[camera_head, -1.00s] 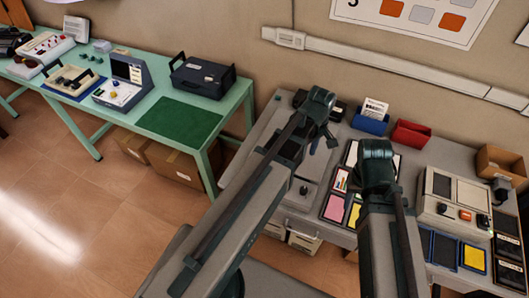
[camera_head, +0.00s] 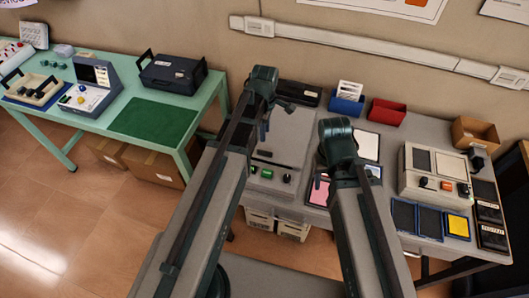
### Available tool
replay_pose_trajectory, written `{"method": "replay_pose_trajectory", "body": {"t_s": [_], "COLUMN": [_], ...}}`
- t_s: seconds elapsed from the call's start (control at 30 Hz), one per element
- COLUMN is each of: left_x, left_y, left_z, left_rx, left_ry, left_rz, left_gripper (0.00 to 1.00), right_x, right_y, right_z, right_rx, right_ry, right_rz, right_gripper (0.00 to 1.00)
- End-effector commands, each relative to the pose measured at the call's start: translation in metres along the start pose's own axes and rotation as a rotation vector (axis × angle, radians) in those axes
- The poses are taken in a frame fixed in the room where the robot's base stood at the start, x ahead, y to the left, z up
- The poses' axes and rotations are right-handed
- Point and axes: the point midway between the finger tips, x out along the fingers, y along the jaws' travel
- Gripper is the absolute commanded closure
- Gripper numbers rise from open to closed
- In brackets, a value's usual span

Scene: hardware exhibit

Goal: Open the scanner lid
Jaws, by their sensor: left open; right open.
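A light grey flatbed device (camera_head: 287,135), which looks like the scanner, sits on the left part of the grey table. Its flat lid appears closed. A green button and a black knob show on its front strip. My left gripper (camera_head: 275,113) is open and empty above the lid's left side; the arm hides that edge of the device. My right gripper (camera_head: 321,156) shows only as a small dark part beside my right arm, near the device's right side. The arm hides most of it, and nothing held is visible.
A control box (camera_head: 421,176), dark pads and a yellow pad (camera_head: 458,226) lie at the right of the grey table. A blue holder (camera_head: 346,106), a red bin (camera_head: 387,112) and a cardboard box (camera_head: 474,131) stand behind. A green table (camera_head: 115,138) is at left.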

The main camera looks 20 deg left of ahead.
Motion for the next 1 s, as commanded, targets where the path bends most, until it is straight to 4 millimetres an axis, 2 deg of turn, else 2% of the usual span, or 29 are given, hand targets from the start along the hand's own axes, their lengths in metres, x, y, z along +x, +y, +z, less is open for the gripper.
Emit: {"method": "replay_pose_trajectory", "body": {"t_s": [0.03, 0.6, 0.8, 1.0], "left_x": [0.014, 0.094, 0.107, 0.107], "left_y": [0.0, 0.0, 0.0, 0.0], "left_z": [0.0, 0.0, 0.0, 0.0], "left_rx": [0.0, 0.001, 0.001, 0.001], "left_ry": [0.0, 0.0, 0.0, 0.0], "left_rz": [0.0, 0.0, 0.0, 0.0], "left_gripper": [0.57, 0.57, 0.57, 0.57], "right_x": [0.014, 0.094, 0.107, 0.106], "right_y": [-0.001, -0.009, -0.01, -0.01], "right_z": [-0.001, -0.005, -0.006, -0.006], "right_rx": [0.0, 0.002, 0.002, 0.002], "right_ry": [0.0, 0.0, 0.0, 0.0], "right_rz": [0.0, 0.0, 0.0, 0.0], "right_gripper": [0.5, 0.5, 0.5, 0.5]}}
